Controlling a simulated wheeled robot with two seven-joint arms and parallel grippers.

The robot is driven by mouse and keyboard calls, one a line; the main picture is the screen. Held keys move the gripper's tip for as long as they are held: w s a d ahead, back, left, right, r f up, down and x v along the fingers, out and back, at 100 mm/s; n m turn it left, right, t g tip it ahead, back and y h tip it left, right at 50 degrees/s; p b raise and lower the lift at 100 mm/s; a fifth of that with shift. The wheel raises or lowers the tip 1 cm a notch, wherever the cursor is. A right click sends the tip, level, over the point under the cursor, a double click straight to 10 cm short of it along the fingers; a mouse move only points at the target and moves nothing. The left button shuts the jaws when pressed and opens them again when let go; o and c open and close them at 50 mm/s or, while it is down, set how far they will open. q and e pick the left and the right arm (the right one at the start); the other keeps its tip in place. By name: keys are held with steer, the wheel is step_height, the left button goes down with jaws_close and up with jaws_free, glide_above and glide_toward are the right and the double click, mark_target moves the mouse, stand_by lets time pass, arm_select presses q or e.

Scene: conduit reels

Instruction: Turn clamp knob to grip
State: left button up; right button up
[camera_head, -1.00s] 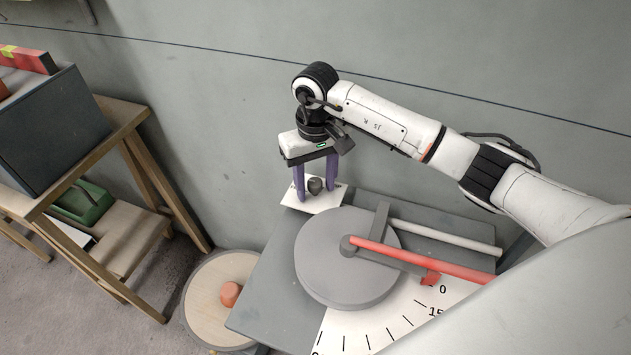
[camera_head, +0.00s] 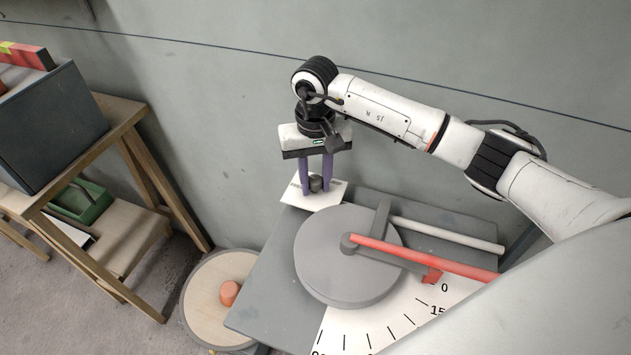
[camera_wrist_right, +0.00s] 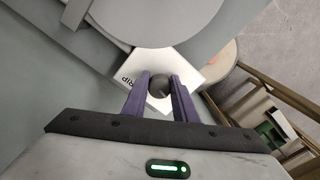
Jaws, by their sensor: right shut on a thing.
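The clamp knob (camera_head: 316,184) is a small dark grey knob standing over a white label plate (camera_head: 322,200) at the back left of the grey bench. My right gripper (camera_head: 316,186) points down and is shut on the knob, one purple finger on each side. In the right wrist view the knob (camera_wrist_right: 160,86) sits between the fingertips, and part of the word "GRIP" shows on the plate (camera_wrist_right: 128,66). My left gripper is not in view.
Just in front of the knob are a grey round disc (camera_head: 345,270), a red lever (camera_head: 425,257) and a pale conduit (camera_head: 445,234). A printed angle scale (camera_head: 400,320) lies beside the disc. A reel (camera_head: 205,300) stands lower left, and a wooden rack (camera_head: 125,120) is at left.

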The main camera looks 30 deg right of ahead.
steer(key=m+b, duration=0.1)
steer(key=m, duration=0.2)
steer(key=shift+m, duration=0.4)
steer(key=m+b, duration=0.1)
steer(key=m, duration=0.1)
steer(key=shift+w+m, duration=0.1)
steer(key=shift+m, duration=0.3)
steer(key=m, duration=0.4)
steer(key=shift+m+b, duration=0.3)
steer(key=m, duration=0.5)
steer(key=shift+w+r, duration=0.1)
steer(key=shift+w, duration=0.05)
steer(key=m, duration=0.5)
steer(key=shift+m, duration=0.3)
steer(key=o, duration=1)
steer(key=shift+o, duration=0.2)
